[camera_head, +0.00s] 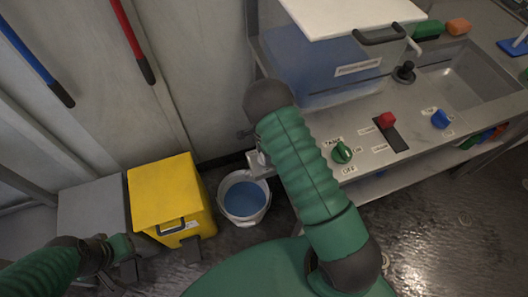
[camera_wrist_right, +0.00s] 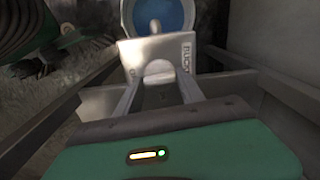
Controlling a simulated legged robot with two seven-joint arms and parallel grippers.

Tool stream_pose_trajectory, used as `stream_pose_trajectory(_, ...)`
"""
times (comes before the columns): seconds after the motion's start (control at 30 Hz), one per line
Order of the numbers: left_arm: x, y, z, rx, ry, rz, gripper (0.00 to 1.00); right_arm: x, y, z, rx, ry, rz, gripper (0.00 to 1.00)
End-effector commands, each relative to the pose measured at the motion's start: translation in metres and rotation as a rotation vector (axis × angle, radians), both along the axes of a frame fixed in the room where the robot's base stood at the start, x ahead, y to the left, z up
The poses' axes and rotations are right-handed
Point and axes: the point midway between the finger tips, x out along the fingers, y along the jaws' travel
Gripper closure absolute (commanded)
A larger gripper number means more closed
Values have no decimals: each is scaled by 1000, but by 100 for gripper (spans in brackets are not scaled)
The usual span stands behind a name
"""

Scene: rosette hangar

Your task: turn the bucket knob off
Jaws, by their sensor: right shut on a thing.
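The bucket knob (camera_wrist_right: 158,69) is a pale metal piece on a small plate (camera_wrist_right: 184,50) with a partly readable label, seen in the right wrist view. My right gripper (camera_wrist_right: 157,80) is shut on the knob, one finger on each side. In the head view my green right arm hides most of this spot; a bit of pale metal (camera_head: 259,163) shows left of the arm, above the bucket. The white bucket (camera_head: 244,197) stands on the floor with blue liquid inside; it also shows in the right wrist view (camera_wrist_right: 131,22). My left gripper (camera_head: 128,268) is low at the left, its jaws unclear.
A yellow bin (camera_head: 167,203) stands left of the bucket, beside a grey box (camera_head: 92,209). The steel counter (camera_head: 385,165) at right carries a green tank knob (camera_head: 341,153), a red switch (camera_head: 387,119), a blue knob (camera_head: 440,119) and a blue tank (camera_head: 325,72).

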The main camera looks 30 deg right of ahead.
Motion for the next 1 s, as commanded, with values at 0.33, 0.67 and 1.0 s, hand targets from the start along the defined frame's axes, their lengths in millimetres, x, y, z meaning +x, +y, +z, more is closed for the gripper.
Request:
stream_pose_trajectory(0.33, 0, 0, 7, 0, 0, 0, 33, 2, 0, 1, -1, -4, -109, 95)
stream_pose_trajectory(0.67, 0, 0, 7, 0, 0, 0, 33, 2, 0, 1, -1, -5, -123, 95)
stream_pose_trajectory(1.0, 0, 0, 7, 0, 0, 0, 33, 1, 0, 0, -1, -3, -121, 33)
